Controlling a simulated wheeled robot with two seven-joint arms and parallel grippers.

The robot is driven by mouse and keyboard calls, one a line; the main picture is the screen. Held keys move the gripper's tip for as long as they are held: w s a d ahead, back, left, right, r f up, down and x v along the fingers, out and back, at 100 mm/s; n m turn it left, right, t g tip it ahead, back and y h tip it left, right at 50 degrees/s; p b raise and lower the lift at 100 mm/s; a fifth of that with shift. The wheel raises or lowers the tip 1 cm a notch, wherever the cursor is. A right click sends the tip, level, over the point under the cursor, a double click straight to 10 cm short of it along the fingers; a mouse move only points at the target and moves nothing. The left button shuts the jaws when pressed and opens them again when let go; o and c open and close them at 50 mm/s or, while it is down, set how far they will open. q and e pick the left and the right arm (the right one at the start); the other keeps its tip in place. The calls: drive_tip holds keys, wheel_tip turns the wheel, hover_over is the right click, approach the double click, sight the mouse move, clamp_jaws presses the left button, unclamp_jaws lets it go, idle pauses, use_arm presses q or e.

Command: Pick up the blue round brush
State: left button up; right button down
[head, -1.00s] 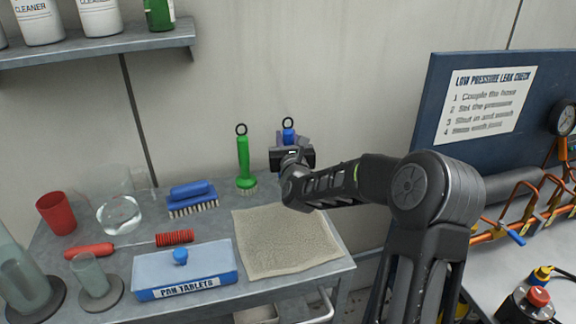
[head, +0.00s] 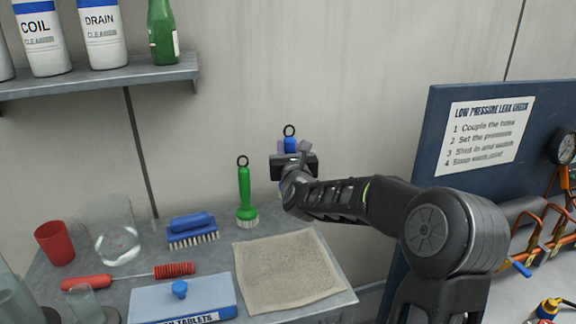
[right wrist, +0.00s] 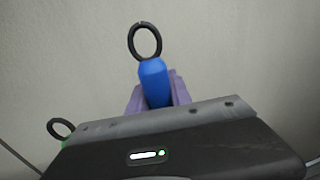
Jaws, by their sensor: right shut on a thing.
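The blue round brush (head: 290,145) is upright, with a black ring at its top. My right gripper (head: 291,153) is shut around its handle and holds it at the back of the bench, higher than the green brush. In the right wrist view the blue handle (right wrist: 154,82) stands between the purple-grey fingers (right wrist: 156,97). The brush's lower part and bristles are mostly hidden behind my gripper and wrist. My left gripper is not in view.
A green round brush (head: 245,195) stands just left. A flat blue brush (head: 190,229), a red-handled brush (head: 88,282), a red cup (head: 55,243), a tablet box (head: 205,299) and a beige cloth (head: 288,270) lie on the bench. A bottle shelf (head: 110,79) hangs upper left.

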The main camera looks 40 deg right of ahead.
drive_tip(key=shift+r, duration=1.65)
